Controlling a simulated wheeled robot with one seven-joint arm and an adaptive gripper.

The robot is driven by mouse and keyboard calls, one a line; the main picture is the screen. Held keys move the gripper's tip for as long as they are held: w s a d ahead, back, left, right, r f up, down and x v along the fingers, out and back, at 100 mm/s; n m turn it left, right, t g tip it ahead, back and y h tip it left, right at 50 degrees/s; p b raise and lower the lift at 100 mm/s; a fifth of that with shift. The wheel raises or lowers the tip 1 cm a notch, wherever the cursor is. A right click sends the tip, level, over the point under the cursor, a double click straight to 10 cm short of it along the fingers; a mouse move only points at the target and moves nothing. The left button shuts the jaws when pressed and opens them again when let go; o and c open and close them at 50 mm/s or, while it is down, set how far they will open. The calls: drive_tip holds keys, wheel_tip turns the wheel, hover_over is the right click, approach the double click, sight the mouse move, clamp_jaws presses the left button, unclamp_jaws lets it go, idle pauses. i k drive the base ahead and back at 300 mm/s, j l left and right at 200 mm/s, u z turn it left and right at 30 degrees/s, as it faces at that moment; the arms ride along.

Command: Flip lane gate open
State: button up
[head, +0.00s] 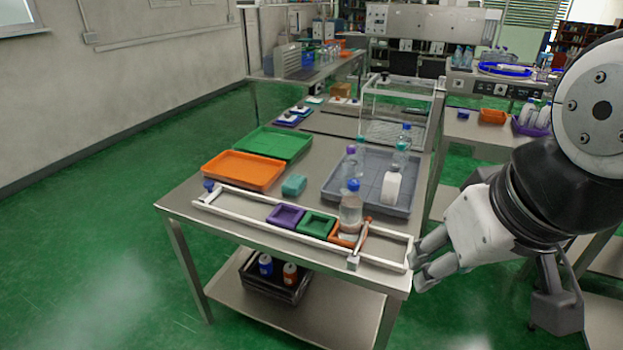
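A white-railed lane (245,213) runs along the front edge of the metal table. In it sit a purple tray (285,216), a green tray (316,224) and an orange tray (343,240) with a clear blue-capped bottle (351,212) upright on it. A thin gate arm (361,242), pale with an orange end, slants across the lane just right of the orange tray; its hinge is too small to make out. My gripper (414,272) is at the lane's right end, right of the gate and apart from it. Its fingers are spread, with nothing visible between them.
A grey tray (330,197) behind the lane holds several bottles. An orange tray (243,170), a green tray (272,142) and a teal block (294,185) are left of it. A dark crate (262,287) is on the lower shelf. The lane right of the gate looks empty.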

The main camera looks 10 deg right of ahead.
sight(367, 220)
drive_tip(key=i+l+z, duration=0.35)
drive_tip(key=i+l, duration=0.3)
drive_tip(key=i, duration=0.15)
